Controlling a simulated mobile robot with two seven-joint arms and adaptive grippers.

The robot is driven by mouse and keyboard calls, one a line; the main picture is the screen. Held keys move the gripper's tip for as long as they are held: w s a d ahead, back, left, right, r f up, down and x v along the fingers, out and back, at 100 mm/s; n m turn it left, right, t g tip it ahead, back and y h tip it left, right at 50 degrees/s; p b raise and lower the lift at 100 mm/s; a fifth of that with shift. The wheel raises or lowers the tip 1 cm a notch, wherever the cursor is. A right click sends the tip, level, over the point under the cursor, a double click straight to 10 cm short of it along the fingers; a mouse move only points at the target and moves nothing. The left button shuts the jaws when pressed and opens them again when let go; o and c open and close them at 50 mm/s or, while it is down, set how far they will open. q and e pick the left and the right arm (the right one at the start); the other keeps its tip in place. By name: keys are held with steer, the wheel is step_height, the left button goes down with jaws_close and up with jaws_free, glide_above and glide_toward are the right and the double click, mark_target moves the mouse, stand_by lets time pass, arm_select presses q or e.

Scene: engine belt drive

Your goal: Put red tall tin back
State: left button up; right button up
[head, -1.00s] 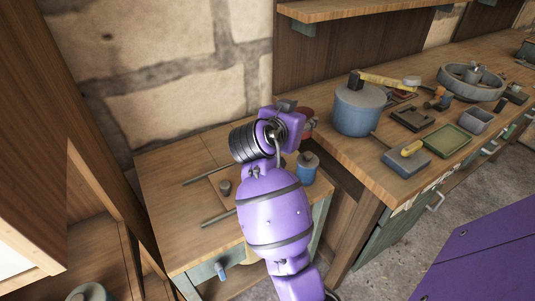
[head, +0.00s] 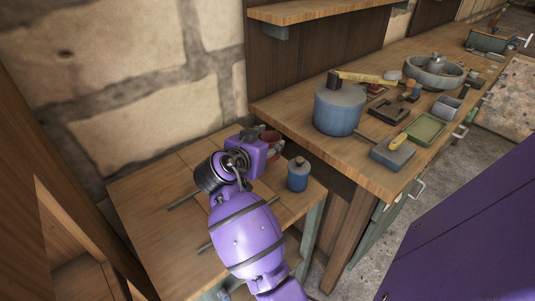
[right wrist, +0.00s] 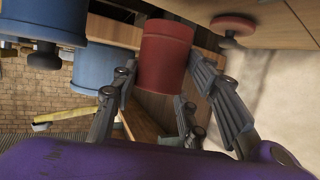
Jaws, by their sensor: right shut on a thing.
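The red tall tin (head: 271,141) shows only in part in the head view, at the far side of my right gripper (head: 268,150), over the back right of the low wooden table (head: 145,205). In the right wrist view, the tin (right wrist: 165,52) stands between the fingers of my right gripper (right wrist: 170,100), which is shut on it. Whether the tin's base touches the table cannot be told. My left gripper is not in view.
A small blue tin (head: 298,177) stands on the low table, just right of my right gripper. The higher workbench (head: 305,125) at right carries a large blue pot (head: 338,112), a blue box (head: 392,153) and a green tray (head: 427,128). The low table's left part is mostly clear.

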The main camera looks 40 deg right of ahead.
steer(key=shift+f, duration=1.9)
steer(key=o, duration=1.1)
steer(key=shift+r, duration=0.25)
steer(key=v, duration=1.2)
steer(key=shift+b, duration=0.4)
steer(key=shift+f, duration=0.1)
